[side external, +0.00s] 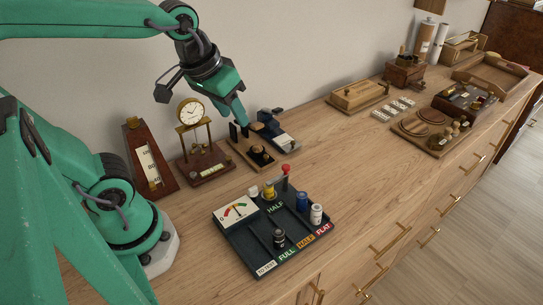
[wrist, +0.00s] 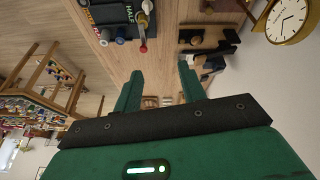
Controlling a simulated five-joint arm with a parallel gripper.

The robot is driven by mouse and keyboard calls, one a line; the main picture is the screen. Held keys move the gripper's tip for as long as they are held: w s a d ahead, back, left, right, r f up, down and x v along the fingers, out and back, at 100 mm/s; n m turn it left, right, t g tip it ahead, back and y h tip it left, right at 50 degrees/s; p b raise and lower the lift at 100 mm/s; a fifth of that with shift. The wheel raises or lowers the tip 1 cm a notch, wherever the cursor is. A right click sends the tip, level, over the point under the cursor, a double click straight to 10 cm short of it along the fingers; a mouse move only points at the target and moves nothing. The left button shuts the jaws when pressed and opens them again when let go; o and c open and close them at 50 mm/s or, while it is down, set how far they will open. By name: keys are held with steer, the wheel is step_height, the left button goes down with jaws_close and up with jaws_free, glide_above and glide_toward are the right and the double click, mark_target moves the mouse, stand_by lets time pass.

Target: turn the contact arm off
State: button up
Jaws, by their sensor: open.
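The battery tester tray (side external: 243,250) is dark, with a dial gauge (side external: 236,211) and labels reading FULL, HALF and FLAT. A red-knobbed lever (side external: 286,170), which looks like the contact arm, stands up at its back edge. The red knob also shows at the top of the wrist view (wrist: 143,48). I cannot tell which lever position is off. My gripper (wrist: 158,82) is open and empty, its fingers apart. In the side view my gripper (side external: 240,117) is above and behind the lever, pointing down, not touching it.
Several small batteries, including a blue one (side external: 302,201) and a black one (side external: 279,239), stand in the tray. A wooden stand (side external: 240,146) and a stapler-like object (side external: 278,134) lie behind. A clock (side external: 190,112) stands left.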

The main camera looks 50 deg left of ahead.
steer(key=w+d+f+n+g, duration=0.2)
steer(key=w+f+n, duration=0.1)
steer(key=w, duration=0.3)
steer(key=n+g, duration=0.2)
steer(key=n, duration=0.2)
glide_above(286, 166)
step_height(286, 166, down, 5)
steer(key=shift+r, duration=0.1)
steer(key=shift+f, duration=3.95)
jaws_close()
